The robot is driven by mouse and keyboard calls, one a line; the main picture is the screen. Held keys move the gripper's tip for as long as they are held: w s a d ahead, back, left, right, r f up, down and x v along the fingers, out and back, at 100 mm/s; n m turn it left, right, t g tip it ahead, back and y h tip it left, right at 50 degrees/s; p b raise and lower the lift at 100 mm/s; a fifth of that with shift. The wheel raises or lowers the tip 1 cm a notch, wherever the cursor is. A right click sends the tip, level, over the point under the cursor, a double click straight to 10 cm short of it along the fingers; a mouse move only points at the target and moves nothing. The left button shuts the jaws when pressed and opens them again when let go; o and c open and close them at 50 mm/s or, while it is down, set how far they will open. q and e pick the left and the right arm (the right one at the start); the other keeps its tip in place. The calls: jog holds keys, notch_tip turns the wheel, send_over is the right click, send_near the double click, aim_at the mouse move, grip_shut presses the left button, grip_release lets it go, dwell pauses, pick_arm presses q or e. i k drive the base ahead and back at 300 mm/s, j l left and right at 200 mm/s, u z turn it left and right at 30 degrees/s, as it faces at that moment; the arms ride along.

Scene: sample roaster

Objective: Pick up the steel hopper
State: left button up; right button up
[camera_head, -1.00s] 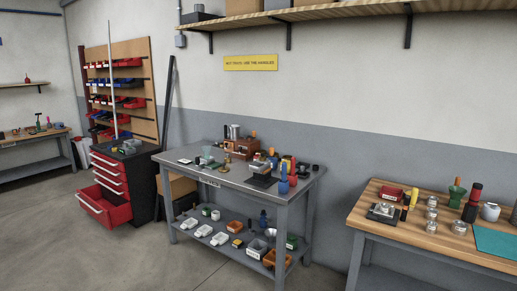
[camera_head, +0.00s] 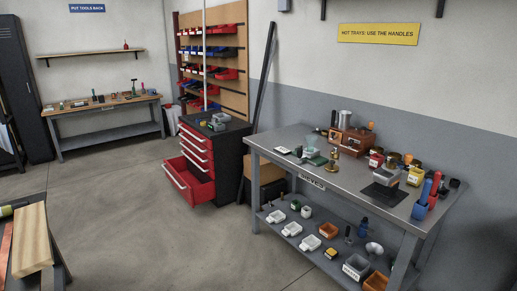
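No thing is clearly recognisable as the steel hopper. A silver cylinder (camera_head: 344,120) stands at the back of the grey steel bench (camera_head: 268,142), beside a wooden box (camera_head: 350,143). A small pale, funnel-like piece (camera_head: 374,248) sits on the bench's lower shelf, near its right end; it is too small to name surely. A translucent pale vessel (camera_head: 311,141) stands on the bench top near a green piece (camera_head: 317,160). Neither of my grippers is in view.
A red drawer cabinet (camera_head: 195,165) has its bottom drawer pulled out, left of the bench. A wooden beam (camera_head: 32,240) is at the lower left. A wooden workbench (camera_head: 70,112) stands at the back left. The floor between is clear.

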aim_at(344, 117)
jog(key=i+j, duration=0.15)
jog(key=i, duration=0.4)
jog(key=i+j, duration=0.1)
jog(key=i, duration=0.45)
jog(key=i+j, duration=0.15)
jog(key=i, duration=0.45)
